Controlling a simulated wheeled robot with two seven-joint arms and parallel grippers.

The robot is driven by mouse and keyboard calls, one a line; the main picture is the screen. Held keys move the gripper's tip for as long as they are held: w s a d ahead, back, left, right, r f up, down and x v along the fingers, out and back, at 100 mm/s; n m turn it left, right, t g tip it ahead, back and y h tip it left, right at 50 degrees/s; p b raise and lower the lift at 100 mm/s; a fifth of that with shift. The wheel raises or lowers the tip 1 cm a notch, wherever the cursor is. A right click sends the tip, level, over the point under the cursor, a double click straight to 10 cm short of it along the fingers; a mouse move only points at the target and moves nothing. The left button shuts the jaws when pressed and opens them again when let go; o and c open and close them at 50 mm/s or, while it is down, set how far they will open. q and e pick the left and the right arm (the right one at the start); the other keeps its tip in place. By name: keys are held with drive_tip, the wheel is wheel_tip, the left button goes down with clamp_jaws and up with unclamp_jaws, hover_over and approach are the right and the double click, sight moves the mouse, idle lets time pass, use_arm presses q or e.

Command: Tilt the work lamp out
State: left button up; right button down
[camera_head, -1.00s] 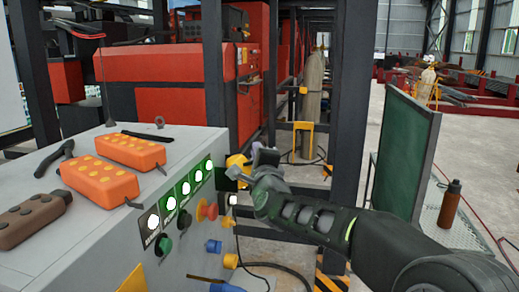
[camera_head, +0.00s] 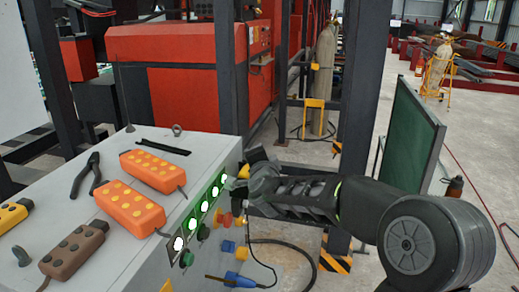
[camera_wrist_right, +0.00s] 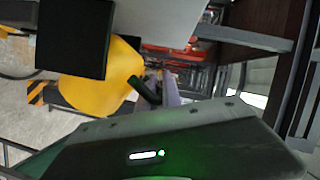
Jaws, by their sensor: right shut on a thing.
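The yellow work lamp (camera_head: 257,154) is at the far right corner of the grey control cabinet (camera_head: 110,262). My right gripper (camera_head: 247,178) is at this corner, just below and in front of the lamp, and its fingers are mostly hidden by my own wrist. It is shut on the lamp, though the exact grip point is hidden. In the right wrist view the lamp's rounded yellow body (camera_wrist_right: 98,92) fills the upper left, partly behind a black block. My left gripper is not in view.
Orange button pendants (camera_head: 130,208), a brown one (camera_head: 74,248) and black pliers (camera_head: 86,175) lie on the cabinet top. A dark post (camera_head: 362,100) and a green screen (camera_head: 410,135) stand to the right.

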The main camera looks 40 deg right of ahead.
drive_tip(key=c, duration=1.5)
unclamp_jaws()
drive_tip(key=b+v, duration=0.1)
drive_tip(key=v, duration=0.6)
drive_tip(key=shift+s+a+b, duration=0.2)
drive_tip(key=shift+s+b, duration=0.1)
drive_tip(key=shift+s, duration=0.05)
